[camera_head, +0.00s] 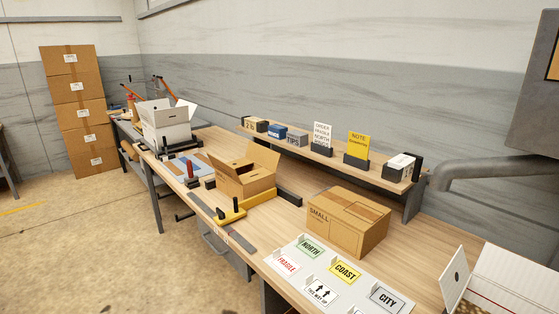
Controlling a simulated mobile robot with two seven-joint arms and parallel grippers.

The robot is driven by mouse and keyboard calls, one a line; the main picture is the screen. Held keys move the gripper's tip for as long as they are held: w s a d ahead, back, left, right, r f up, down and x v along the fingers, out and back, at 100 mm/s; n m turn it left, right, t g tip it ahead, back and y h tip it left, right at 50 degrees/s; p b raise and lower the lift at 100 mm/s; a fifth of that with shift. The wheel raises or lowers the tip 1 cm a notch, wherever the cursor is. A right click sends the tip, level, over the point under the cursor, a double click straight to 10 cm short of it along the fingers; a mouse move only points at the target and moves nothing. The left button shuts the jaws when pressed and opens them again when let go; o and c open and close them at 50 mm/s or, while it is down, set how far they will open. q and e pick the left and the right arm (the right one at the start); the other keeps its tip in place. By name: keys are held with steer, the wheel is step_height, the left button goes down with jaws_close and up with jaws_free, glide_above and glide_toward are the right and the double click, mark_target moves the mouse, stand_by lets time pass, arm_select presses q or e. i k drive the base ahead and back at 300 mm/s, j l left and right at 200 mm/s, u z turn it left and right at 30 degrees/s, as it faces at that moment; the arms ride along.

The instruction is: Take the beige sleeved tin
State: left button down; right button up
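A small beige block with dark markings (256,125), which looks like the beige sleeved tin, sits at the left end of the raised wooden shelf behind the workbench. It is small in the picture, so its sleeve and lettering are hard to read. A blue one (277,131) stands to its right, then a grey one (297,138) with lettering that looks like TIPS. Neither of my grippers shows in the head view.
The shelf (335,161) also bears upright cards. Below it, the bench holds an open carton (243,178), a closed SMALL carton (346,223) and a white label board (318,270). A grey curved pipe (490,165) crosses the right side.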

mark_target(253, 123)
steer(key=i+j, duration=0.4)
steer(key=j, duration=0.15)
steer(key=i+j, duration=0.35)
steer(key=j, duration=0.2)
steer(key=i+j, duration=0.5)
steer(key=j, duration=0.25)
steer(key=i+j, duration=0.15)
steer(key=j, duration=0.15)
steer(key=i+j+u, duration=0.1)
steer(key=j, duration=0.25)
steer(key=i+j, duration=0.15)
steer(key=j, duration=0.25)
steer(key=i+j, duration=0.1)
steer(key=j, duration=0.25)
steer(key=i+j, duration=0.15)
steer(key=j, duration=0.25)
steer(key=i+j, duration=0.1)
steer(key=j, duration=0.25)
steer(key=i+j, duration=0.15)
steer(key=j, duration=0.25)
steer(key=i+j, duration=0.1)
steer(key=j, duration=0.25)
steer(key=u, duration=0.05)
